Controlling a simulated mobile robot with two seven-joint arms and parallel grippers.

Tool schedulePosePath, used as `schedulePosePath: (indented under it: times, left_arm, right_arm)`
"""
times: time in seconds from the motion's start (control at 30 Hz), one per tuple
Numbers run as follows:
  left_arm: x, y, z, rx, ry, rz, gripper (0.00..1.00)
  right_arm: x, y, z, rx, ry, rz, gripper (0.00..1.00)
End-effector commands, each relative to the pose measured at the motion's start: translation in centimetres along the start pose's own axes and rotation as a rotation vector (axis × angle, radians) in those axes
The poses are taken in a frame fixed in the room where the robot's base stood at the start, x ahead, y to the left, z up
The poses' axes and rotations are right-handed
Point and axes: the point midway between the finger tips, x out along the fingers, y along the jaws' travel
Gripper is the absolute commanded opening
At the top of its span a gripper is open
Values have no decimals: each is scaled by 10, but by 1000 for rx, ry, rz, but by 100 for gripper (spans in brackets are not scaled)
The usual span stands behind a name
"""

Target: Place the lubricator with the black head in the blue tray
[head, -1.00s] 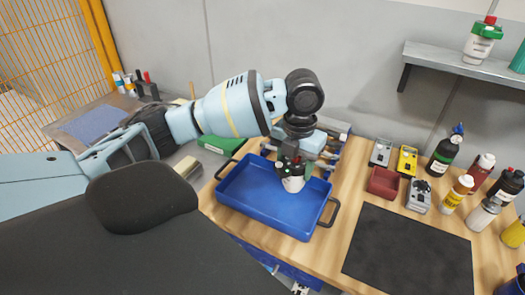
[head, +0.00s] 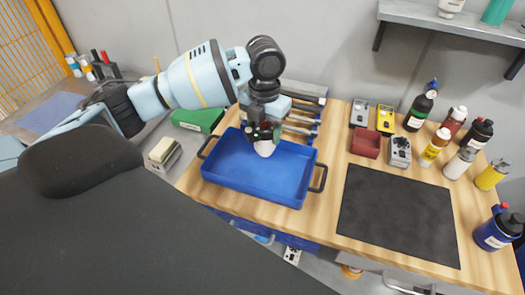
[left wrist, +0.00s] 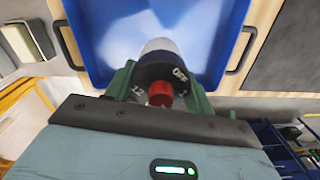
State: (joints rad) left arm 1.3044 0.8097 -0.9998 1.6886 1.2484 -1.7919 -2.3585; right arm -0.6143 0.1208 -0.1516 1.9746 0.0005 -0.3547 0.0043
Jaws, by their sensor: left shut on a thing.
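My left gripper (head: 264,132) is shut on the lubricator (head: 264,149), which has a white body, a black head marked "OFF" and a red knob. The head and red knob show between the green fingers in the left wrist view (left wrist: 160,76). The lubricator points down over the back half of the blue tray (head: 245,192), which is otherwise empty. I cannot tell whether its lower end touches the tray floor. The tray lies on the wooden bench and has black handles at both ends. My right gripper is not in view.
A black mat (head: 398,215) lies right of the tray. A red bin (head: 366,145), small devices and several bottles, including a blue one (head: 496,232), stand behind and right of it. A green box (head: 197,120) is at the left. A grey shelf (head: 450,22) hangs on the wall.

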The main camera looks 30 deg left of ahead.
Motion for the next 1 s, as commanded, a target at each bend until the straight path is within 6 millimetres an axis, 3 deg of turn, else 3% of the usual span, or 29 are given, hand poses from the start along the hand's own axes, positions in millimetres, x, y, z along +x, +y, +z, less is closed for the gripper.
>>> schedulePosePath:
  times: [0.13,0.37,0.7,1.0]
  left_arm:
    - [16,1,0,-2,-1,0,21]
    - [22,0,0,-2,-2,0,21]
    - [66,0,0,-2,-2,-1,21]
    - [68,0,1,-1,-4,-1,21]
  right_arm:
    - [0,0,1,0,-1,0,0]
    - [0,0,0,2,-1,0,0]
    - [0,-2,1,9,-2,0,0]
    - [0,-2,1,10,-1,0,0]
